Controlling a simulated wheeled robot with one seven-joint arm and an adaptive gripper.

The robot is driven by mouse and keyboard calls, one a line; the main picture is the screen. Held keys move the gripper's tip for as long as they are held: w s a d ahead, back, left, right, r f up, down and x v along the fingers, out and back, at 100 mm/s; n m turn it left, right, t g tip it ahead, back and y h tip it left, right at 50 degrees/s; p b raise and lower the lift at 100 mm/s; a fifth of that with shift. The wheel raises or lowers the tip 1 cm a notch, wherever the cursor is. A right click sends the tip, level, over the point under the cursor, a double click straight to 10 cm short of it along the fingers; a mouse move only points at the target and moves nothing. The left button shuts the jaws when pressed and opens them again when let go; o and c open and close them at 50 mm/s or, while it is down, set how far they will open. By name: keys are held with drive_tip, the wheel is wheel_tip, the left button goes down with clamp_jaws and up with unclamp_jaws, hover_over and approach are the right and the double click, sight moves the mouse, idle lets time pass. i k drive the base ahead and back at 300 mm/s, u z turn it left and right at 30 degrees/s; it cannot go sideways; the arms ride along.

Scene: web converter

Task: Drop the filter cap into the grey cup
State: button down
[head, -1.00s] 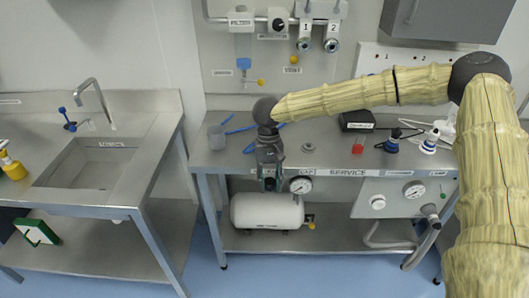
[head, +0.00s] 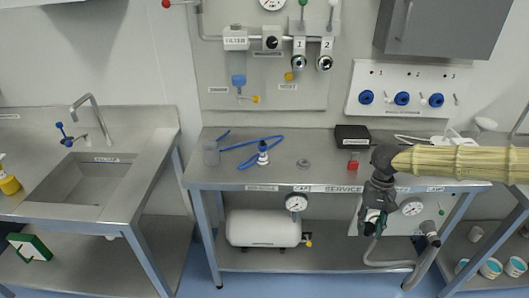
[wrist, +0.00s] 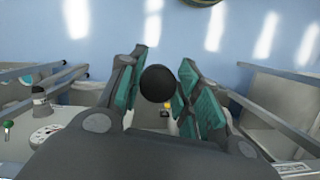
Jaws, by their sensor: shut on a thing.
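My gripper (head: 372,220) hangs in front of the bench's right part, below the height of its top. In the wrist view its teal-padded fingers (wrist: 160,92) are closed around a dark round thing (wrist: 158,83). I cannot tell from its looks whether this is the filter cap. A small grey ring-shaped piece (head: 303,163) lies on the bench behind the CAP label.
A black box (head: 352,134) and a red block (head: 353,165) stand farther right. A white tank (head: 263,228) sits on the lower shelf. A sink bench (head: 150,145) stands at left.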

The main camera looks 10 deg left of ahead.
sight(210, 161)
drive_tip(key=z, duration=2.45)
drive_tip(key=k, duration=2.6)
drive_tip(key=u, duration=2.05)
drive_tip(key=i, duration=0.9)
drive_tip(key=u, duration=0.05)
